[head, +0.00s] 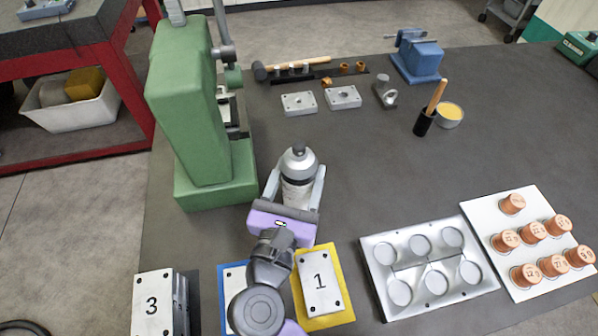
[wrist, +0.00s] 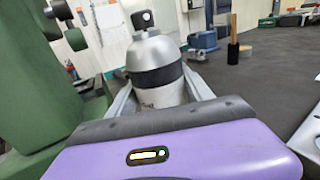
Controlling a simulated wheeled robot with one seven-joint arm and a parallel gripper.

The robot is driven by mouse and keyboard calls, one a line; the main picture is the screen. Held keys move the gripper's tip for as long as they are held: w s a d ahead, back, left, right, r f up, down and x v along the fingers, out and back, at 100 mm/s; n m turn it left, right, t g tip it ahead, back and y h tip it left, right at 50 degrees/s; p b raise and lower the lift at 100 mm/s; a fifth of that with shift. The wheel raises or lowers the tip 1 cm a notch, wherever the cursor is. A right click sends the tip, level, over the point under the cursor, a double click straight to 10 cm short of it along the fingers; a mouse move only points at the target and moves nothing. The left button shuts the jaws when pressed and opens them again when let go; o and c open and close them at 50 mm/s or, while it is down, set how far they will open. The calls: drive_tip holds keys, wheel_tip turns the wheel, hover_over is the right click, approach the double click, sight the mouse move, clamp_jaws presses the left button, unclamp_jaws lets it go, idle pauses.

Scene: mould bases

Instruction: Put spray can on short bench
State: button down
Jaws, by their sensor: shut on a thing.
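The spray can (head: 299,163) is silver with a black band and a dark cap, and stands upright over the dark worktable (head: 300,128). My gripper (head: 296,184) is shut on it, a finger on each side; the wrist view also shows the can (wrist: 156,62) between the fingers (wrist: 157,95). I cannot tell whether its base touches the table. A red-framed bench (head: 130,85) with a dark top (head: 90,28) stands at the far left; I cannot tell for sure whether it is the short bench.
A green press (head: 185,100) stands close left of the can. Numbered blocks 3 (head: 152,303) and 1 (head: 320,282) lie near the front. A mould plate (head: 385,250) and a white board with copper pieces (head: 490,225) lie right. The table's middle is clear.

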drive_tip(key=shift+c, duration=2.1)
unclamp_jaws()
drive_tip(key=shift+f, duration=0.15)
drive_tip(key=shift+r, duration=0.3)
drive_tip(key=s+a+b, duration=0.2)
drive_tip(key=s, duration=0.9)
drive_tip(key=shift+s+a, duration=0.15)
drive_tip(key=shift+s, duration=0.25)
drive_tip(key=shift+f, duration=0.1)
